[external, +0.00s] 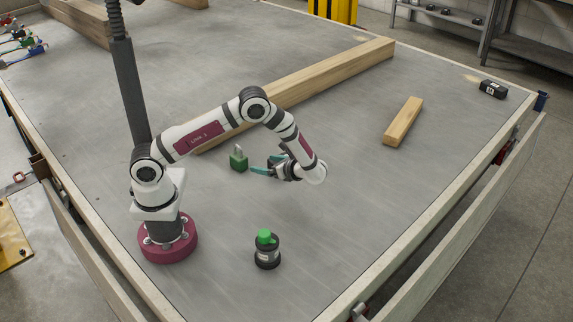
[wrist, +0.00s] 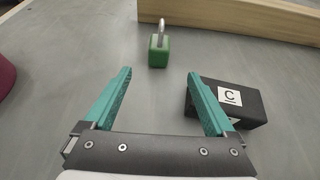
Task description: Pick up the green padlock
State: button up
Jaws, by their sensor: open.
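The green padlock (external: 238,160) stands upright on the grey trailer bed, with its silver shackle on top. In the external view it is just left of my gripper (external: 262,165), near the long wooden beam. In the wrist view the padlock (wrist: 159,50) is ahead of my gripper (wrist: 160,72), past the fingertips and roughly centred between them. The teal fingers are spread apart with nothing between them, and they do not touch the padlock.
A black block marked C (wrist: 232,103) lies beside and partly under my right finger in the wrist view. The long beam (external: 320,80) lies behind the padlock.

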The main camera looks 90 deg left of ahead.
aim_at(239, 162)
jog(key=x, duration=1.1)
jog(key=f+x, duration=0.1)
jog(key=x, duration=0.4)
jog(key=shift+d, duration=0.1)
grip_shut()
